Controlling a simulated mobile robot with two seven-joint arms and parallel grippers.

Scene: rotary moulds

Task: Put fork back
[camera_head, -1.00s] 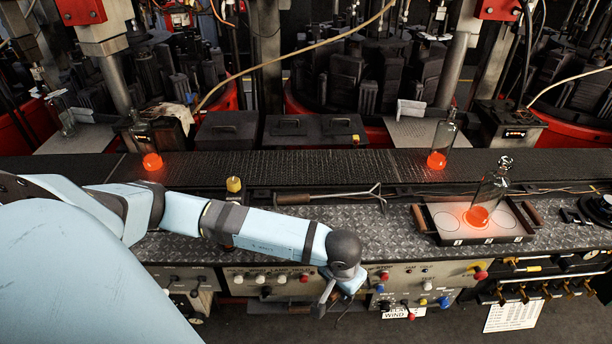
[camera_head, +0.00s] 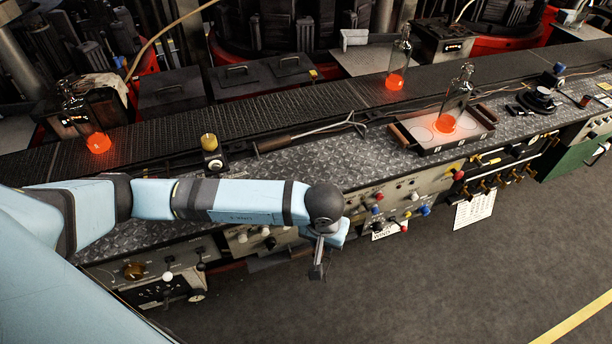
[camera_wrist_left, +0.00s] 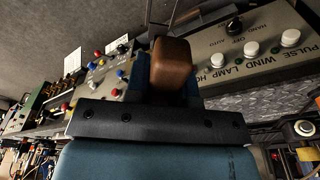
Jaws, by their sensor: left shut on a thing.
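A fork-like tool (camera_head: 310,134) with a dark wooden handle and a thin two-pronged metal end lies on the bench top (camera_head: 330,163), prongs to the right. My left gripper (camera_head: 317,270) points down in front of the bench's control panel, apart from that tool. In the left wrist view, it is shut on a brown, rounded wooden piece (camera_wrist_left: 174,66), seen nearly end-on. The rest of that piece is hidden, so I cannot tell its whole shape. My right gripper is not in view.
A tray (camera_head: 465,143) with wooden handles holds a glowing bottle (camera_head: 449,115). Two more glowing bottles (camera_head: 397,72) (camera_head: 98,140) stand along the conveyor (camera_head: 270,107). Knobs and buttons (camera_head: 405,200) line the bench front. The floor (camera_head: 420,285) in front is clear.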

